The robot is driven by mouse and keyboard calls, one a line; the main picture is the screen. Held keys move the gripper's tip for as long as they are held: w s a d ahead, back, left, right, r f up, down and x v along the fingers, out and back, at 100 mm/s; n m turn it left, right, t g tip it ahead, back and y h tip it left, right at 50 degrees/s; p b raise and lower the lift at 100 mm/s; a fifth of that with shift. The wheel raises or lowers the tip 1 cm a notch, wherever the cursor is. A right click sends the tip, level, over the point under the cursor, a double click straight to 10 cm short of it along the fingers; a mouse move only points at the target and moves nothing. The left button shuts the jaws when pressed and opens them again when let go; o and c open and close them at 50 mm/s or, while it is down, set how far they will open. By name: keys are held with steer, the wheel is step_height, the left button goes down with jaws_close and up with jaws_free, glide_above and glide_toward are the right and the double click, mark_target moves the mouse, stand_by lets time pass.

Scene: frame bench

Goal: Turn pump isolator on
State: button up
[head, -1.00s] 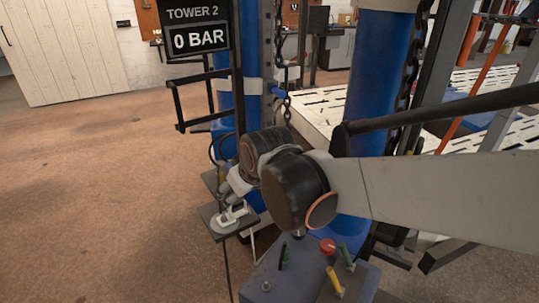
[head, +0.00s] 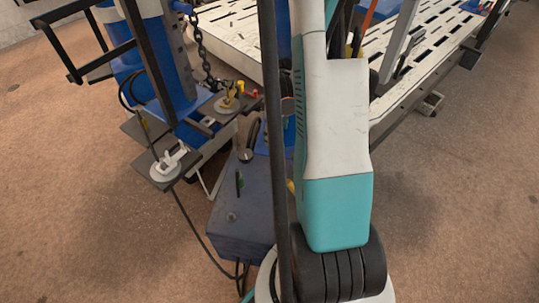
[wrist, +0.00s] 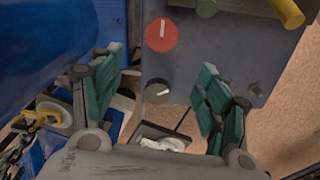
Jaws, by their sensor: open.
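A grey-blue control box (head: 240,222) stands on the floor, partly hidden by my arm in the head view. In the wrist view its panel (wrist: 215,45) carries a round red knob (wrist: 161,35) with a white mark near vertical in the picture. A smaller black knob (wrist: 157,90) with a pale mark sits below it. No label shows which is the pump isolator. My gripper (wrist: 158,66) is open and empty, its green-padded fingers either side of the black knob in the picture. Contact cannot be told. The head view hides the gripper and red knob.
A green handle (wrist: 206,8) and a yellow handle (wrist: 287,12) stick out near the red knob. A blue cylinder (wrist: 45,45) is close on the left. A slotted white platform (head: 420,45) stands behind the box. Open floor (head: 70,220) lies at left.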

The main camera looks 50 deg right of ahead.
mark_target(277, 159)
steer(key=f+b, duration=0.1)
steer(key=f, duration=0.3)
steer(key=f+b, duration=0.2)
steer(key=f, duration=0.3)
steer(key=f+b, duration=0.2)
steer(key=f, duration=0.3)
steer(key=shift+s+d+f, duration=0.1)
steer(key=shift+s+f, duration=0.05)
steer(key=shift+s, duration=0.1)
steer(key=shift+c, duration=0.3)
steer(key=c, duration=1)
